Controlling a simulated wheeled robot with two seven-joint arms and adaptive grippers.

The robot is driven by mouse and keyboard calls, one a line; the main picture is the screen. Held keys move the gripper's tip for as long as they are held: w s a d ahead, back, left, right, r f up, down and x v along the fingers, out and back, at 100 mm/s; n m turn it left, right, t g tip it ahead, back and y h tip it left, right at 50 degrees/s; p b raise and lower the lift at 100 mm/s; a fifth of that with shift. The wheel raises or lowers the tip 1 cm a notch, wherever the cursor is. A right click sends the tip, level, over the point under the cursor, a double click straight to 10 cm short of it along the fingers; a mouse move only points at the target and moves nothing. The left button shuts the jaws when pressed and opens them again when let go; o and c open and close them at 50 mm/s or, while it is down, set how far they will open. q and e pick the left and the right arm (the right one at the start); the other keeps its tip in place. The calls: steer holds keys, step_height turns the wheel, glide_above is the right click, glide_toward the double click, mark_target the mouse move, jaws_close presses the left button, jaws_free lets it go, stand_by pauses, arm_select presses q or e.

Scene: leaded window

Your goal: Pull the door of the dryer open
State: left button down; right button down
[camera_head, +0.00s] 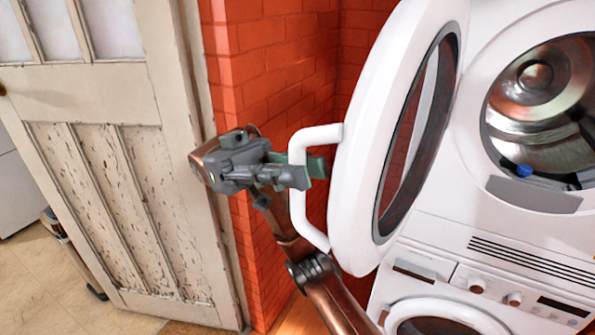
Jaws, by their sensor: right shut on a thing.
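The dryer (486,226) stands at the right, with its round drum opening (540,90) showing. Its white round door (360,130) is swung well open to the left. A white bar handle (318,136) stands out from the door's left side. My right gripper (300,172) is shut on the handle, its fingers around the upright part of the bar. My right arm comes up from the bottom middle. My left gripper is not in view.
A second machine (418,287) stands below the dryer. A red brick wall (270,70) is behind the door. A worn cream door (100,100) stands at the left. Tiled floor (45,280) shows at the bottom left. A small blue thing (524,170) lies inside the drum opening.

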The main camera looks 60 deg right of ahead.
steer(key=c, duration=2.2)
jaws_free()
steer(key=shift+s, duration=0.1)
steer(key=v, duration=1.2)
